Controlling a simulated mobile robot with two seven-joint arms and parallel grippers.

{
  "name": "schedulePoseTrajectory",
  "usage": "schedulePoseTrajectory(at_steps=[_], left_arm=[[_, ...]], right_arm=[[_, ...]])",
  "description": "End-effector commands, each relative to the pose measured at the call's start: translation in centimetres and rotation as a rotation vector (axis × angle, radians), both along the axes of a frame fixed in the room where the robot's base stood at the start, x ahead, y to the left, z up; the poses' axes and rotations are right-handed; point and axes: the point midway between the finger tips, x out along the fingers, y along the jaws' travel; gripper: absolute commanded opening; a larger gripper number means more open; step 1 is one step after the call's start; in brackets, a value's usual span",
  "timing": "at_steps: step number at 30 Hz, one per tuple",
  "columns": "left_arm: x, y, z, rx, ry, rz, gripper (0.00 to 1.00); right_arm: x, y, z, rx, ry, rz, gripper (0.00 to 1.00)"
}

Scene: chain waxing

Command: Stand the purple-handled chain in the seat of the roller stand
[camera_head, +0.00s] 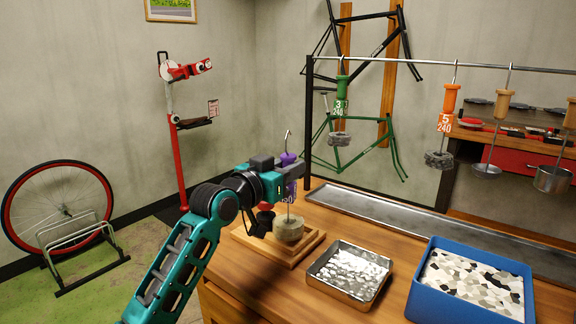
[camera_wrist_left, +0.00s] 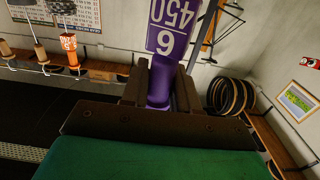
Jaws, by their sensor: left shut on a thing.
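My left gripper (camera_head: 290,172) is shut on the purple handle (camera_head: 288,158) of the chain, and the handle also shows upright between the jaws in the left wrist view (camera_wrist_left: 160,82). A hook rises above the handle, and a thin rod runs down to a pale, coiled chain bundle (camera_head: 289,229). The bundle is at the low wooden stand (camera_head: 307,249) on the bench. I cannot tell whether it touches the seat. My right gripper is out of view.
A metal tray with shiny pieces (camera_head: 349,272) and a blue bin (camera_head: 470,258) stand right of the wooden stand. A rail (camera_head: 430,64) above carries several hanging tools, including green (camera_head: 342,88) and orange (camera_head: 448,98) handled ones. A long grey trough (camera_head: 400,235) lies behind.

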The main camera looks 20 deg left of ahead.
Motion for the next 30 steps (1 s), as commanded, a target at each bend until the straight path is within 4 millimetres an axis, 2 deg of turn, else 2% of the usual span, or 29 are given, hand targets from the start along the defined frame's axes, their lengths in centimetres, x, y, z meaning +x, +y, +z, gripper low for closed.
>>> schedulePoseTrajectory(at_steps=[6,14,15,24,30], left_arm=[[0.0,0.0,-0.9,-0.001,-0.005,0.0,0.0],[0.0,0.0,-0.9,-0.001,-0.006,0.0,0.0],[0.0,0.0,-0.9,-0.001,-0.006,0.0,0.31],[0.0,0.0,-1.1,0.0,-0.003,0.0,0.59],[0.0,0.0,-1.4,0.001,0.004,0.0,0.59]], right_arm=[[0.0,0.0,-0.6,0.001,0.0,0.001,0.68],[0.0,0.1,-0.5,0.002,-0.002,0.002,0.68],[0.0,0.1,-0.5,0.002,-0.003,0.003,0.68],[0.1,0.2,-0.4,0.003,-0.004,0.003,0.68],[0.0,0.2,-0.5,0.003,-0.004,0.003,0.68]])
